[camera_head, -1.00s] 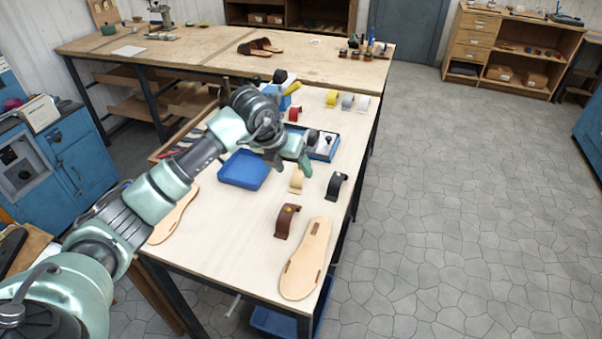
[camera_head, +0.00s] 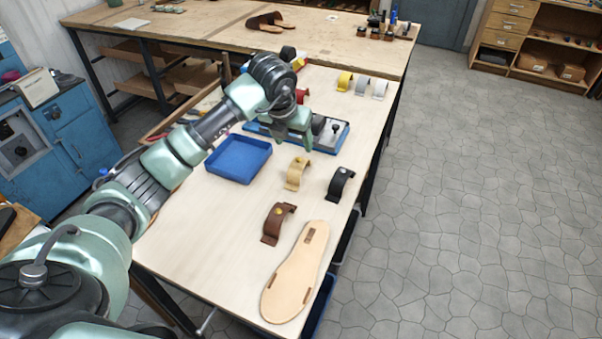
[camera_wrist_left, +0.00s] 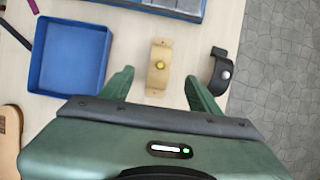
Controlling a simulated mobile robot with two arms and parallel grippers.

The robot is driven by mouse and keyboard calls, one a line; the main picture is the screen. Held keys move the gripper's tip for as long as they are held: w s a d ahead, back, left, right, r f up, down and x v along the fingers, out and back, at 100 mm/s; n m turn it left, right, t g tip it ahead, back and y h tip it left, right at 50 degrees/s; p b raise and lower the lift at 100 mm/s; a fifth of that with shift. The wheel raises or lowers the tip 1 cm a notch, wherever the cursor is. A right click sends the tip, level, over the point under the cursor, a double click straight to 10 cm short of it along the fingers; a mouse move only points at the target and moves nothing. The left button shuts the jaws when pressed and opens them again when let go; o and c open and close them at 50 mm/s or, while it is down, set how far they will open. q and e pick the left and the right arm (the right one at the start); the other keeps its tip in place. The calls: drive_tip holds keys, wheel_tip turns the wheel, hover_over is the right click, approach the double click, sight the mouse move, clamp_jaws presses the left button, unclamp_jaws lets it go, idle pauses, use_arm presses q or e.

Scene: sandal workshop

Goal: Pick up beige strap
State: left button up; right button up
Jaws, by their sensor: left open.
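The beige strap (camera_head: 297,173) stands as a small arch with a yellow button on the pale workbench, between the blue tray and the black strap. My left gripper (camera_head: 295,145) is open and empty, above the bench on the far side of the beige strap. In the left wrist view the beige strap (camera_wrist_left: 158,68) lies ahead of the two green fingers (camera_wrist_left: 160,85), in line with the gap between them and not gripped. My right gripper is not in view.
A black strap (camera_head: 341,184) is right of the beige one, a brown strap (camera_head: 277,223) and a tan sole (camera_head: 296,272) nearer. A blue tray (camera_head: 239,158) is to the left. Yellow (camera_head: 344,81) and grey straps stand at the back.

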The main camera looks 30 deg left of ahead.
sight(298, 163)
use_arm(q)
wheel_tip(298, 163, down, 3)
drive_tip(key=shift+r+b, duration=0.2)
drive_tip(key=shift+b, duration=0.6)
drive_tip(key=shift+w+f+b, duration=0.15)
drive_tip(key=shift+f+b, duration=0.25)
drive_tip(key=shift+f, duration=0.05)
drive_tip(key=shift+w+f, duration=0.2)
drive_tip(key=shift+f, duration=0.25)
drive_tip(key=shift+w+f+p, duration=0.15)
drive_tip(key=shift+f+p, duration=0.25)
drive_tip(key=shift+p, duration=0.05)
drive_tip(key=p+x, duration=0.2)
drive_tip(key=x, duration=0.3)
drive_tip(key=shift+f+p, duration=0.2)
drive_tip(key=shift+p, duration=0.1)
drive_tip(key=shift+f, duration=0.3)
clamp_jaws()
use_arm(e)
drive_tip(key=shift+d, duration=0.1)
use_arm(q)
drive_tip(key=shift+r, duration=0.15)
